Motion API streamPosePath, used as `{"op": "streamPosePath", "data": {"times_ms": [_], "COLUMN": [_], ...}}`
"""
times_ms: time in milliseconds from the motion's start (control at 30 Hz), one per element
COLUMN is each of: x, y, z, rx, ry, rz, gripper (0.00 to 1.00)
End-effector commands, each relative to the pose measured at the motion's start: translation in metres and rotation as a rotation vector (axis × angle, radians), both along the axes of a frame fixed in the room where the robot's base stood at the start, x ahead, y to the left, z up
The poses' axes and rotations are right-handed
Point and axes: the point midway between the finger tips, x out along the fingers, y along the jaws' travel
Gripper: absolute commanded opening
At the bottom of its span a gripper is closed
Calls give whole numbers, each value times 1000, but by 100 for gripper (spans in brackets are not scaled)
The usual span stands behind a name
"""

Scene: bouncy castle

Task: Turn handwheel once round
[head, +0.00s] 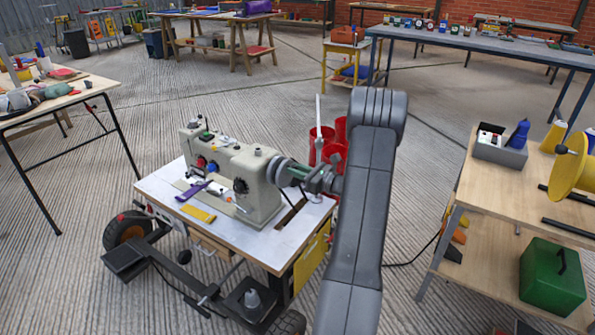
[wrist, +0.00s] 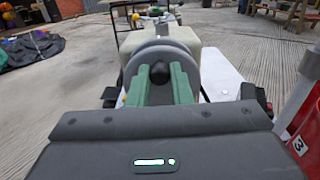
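The sewing machine (head: 232,175) is cream-coloured and stands on a white-topped wheeled cart (head: 160,190). Its grey handwheel (head: 278,171) is on the machine's right end, partly hidden by my gripper in the head view. In the wrist view the handwheel (wrist: 160,50) is straight ahead, a broad grey disc with a dark knob (wrist: 159,72) on its face. My gripper (head: 305,175) has green fingers that reach to the wheel from the right. In the wrist view my gripper (wrist: 159,78) has one finger on each side of the knob, with no clear gap showing at the tips.
Red buckets (head: 322,142) stand close behind my gripper. A wooden workbench (head: 510,185) with a yellow reel and a green box is at right. Another table (head: 70,95) is at left. Purple and yellow items (head: 197,213) lie on the cart top. Open ribbed floor lies behind the cart.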

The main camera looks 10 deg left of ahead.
Motion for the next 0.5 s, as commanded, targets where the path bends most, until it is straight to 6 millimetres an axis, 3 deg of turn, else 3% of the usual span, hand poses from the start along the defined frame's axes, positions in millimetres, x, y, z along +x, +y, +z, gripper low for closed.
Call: {"op": "streamPosePath", "data": {"times_ms": [500], "x": [-4], "y": [1], "z": [-4], "rx": [-39], "ry": [-106], "rz": [0], "gripper": [0]}}
